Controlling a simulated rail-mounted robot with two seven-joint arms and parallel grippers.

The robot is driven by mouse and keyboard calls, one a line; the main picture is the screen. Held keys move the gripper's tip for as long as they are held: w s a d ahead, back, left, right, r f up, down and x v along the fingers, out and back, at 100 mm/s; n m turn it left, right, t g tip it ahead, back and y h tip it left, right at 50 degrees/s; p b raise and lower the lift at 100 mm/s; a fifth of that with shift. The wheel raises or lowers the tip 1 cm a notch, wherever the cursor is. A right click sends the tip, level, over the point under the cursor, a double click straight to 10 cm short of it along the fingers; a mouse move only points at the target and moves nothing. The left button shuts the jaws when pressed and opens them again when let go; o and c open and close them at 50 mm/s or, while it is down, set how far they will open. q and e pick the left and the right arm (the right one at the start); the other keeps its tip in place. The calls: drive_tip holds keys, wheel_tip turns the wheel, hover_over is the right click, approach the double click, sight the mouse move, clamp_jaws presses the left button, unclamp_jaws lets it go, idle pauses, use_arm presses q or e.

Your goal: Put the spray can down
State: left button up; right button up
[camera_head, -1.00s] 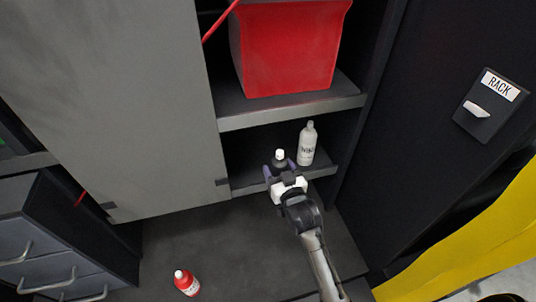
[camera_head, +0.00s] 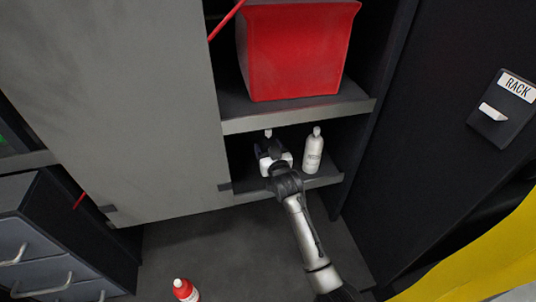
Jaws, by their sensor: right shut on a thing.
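My right gripper (camera_head: 266,146) reaches into the lower shelf compartment of the cabinet. It is shut on the spray can (camera_head: 268,133), of which only the pale nozzle top shows; my gripper hides the rest. I cannot tell whether the can touches the shelf. The lower shelf (camera_head: 318,180) is dark with a grey front edge. A white bottle (camera_head: 313,152) stands upright on it, just right of my gripper. My left gripper is not in view.
A red bin (camera_head: 295,52) fills the shelf above, whose front edge (camera_head: 300,117) hangs close over my gripper. A grey door panel (camera_head: 110,100) covers the left side. A red bottle (camera_head: 184,290) stands on the surface below.

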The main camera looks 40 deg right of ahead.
wheel_tip(320, 180, down, 2)
drive_tip(key=shift+f, duration=0.1)
drive_tip(key=shift+f, duration=0.1)
drive_tip(key=o, duration=1.3)
